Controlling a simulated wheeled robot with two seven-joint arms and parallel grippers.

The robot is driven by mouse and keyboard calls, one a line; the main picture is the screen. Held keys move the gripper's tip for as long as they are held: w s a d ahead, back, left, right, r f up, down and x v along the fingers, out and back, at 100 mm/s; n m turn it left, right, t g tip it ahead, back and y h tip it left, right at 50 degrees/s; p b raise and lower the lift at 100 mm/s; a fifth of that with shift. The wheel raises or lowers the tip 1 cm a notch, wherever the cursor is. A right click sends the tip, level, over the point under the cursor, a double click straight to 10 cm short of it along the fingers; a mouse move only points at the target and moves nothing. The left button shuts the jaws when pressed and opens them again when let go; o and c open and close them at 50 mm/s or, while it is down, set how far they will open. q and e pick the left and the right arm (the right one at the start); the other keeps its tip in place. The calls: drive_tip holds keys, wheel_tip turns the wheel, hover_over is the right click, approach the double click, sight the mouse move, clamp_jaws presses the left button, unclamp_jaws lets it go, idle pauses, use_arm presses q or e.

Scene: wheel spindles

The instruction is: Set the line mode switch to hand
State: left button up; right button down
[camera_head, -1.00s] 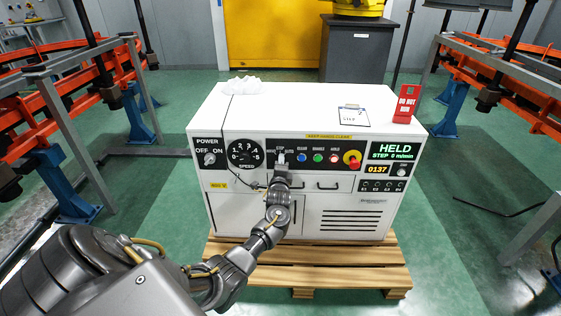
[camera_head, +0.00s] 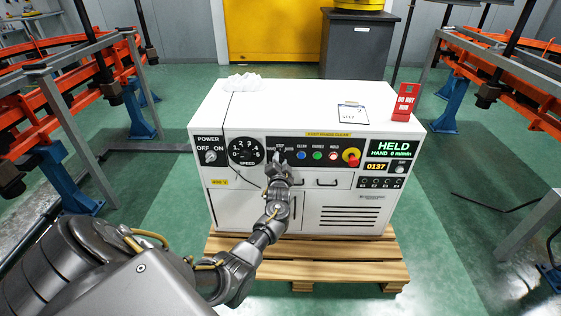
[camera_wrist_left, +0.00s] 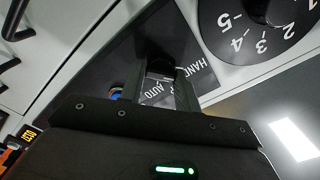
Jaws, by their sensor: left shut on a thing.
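The line mode switch (camera_head: 278,155) is on the black panel of a white control cabinet (camera_head: 300,105), between the speed dial and the coloured buttons. My left gripper (camera_head: 279,163) reaches it from below and is shut on its knob. In the left wrist view my gripper (camera_wrist_left: 159,80) has its fingers either side of the dark knob (camera_wrist_left: 160,68). The labels HAND and AUTO show beside the fingers; the knob's pointer is mostly hidden. The display (camera_head: 392,149) reads HELD and HAND. My right gripper is not in view.
The speed dial (camera_head: 246,151) is left of the switch. Blue, green and red buttons and a red emergency knob (camera_head: 351,156) are to its right. A red DO NOT RUN sign (camera_head: 405,101) and a clipboard (camera_head: 352,113) are on top. The cabinet stands on a wooden pallet (camera_head: 330,274).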

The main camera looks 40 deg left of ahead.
use_arm(q)
drive_tip(key=shift+n, duration=0.6)
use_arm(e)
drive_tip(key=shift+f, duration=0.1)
use_arm(q)
drive_tip(key=o, duration=1)
drive_tip(key=shift+c, duration=0.2)
drive_tip(key=shift+s+d, duration=0.3)
drive_tip(key=p+v, duration=0.2)
drive_tip(key=v, duration=0.8)
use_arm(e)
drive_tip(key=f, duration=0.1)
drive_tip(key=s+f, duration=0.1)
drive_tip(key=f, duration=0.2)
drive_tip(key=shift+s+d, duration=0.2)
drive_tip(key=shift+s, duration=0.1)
use_arm(q)
drive_tip(key=shift+f, duration=0.1)
